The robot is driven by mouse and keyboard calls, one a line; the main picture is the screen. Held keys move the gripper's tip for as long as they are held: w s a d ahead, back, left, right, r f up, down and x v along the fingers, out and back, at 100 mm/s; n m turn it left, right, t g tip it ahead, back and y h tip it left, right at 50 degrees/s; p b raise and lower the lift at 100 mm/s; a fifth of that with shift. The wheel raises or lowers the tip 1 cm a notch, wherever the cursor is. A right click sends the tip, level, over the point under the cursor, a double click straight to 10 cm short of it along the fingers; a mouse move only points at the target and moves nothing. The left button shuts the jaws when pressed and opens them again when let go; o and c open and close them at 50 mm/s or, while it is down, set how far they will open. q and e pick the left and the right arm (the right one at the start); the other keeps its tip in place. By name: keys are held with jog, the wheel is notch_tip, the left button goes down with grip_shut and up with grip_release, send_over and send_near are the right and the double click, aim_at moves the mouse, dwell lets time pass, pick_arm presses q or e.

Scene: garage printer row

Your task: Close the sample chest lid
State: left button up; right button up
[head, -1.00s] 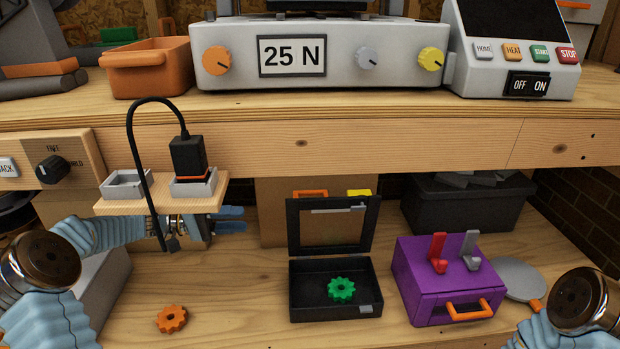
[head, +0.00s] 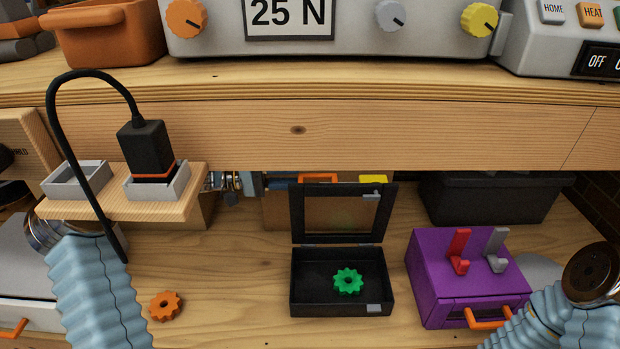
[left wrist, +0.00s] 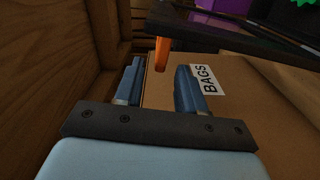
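The sample chest (head: 340,307) is a small black box on the lower bench, with a green gear (head: 348,281) inside. Its framed lid (head: 296,213) stands open, upright at the back edge. My left gripper (head: 274,184) is behind and left of the lid, under the shelf edge, partly hidden in the head view. In the left wrist view my left gripper (left wrist: 158,88) is open, with nothing held between its fingers. The dark lid (left wrist: 235,33) crosses the upper right there, apart from the fingers. My right gripper is out of view; only my right arm shows.
A cardboard box labelled BAGS (left wrist: 235,100) lies beyond the fingers, with an orange handle (left wrist: 162,55) near them. An orange gear (head: 166,306) lies left. A wooden bracket (head: 150,207) and looped cable hang nearby.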

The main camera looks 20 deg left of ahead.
aim_at(310, 174)
pick_arm(q)
jog(key=x, duration=0.5)
jog(key=shift+d, duration=0.1)
grip_shut()
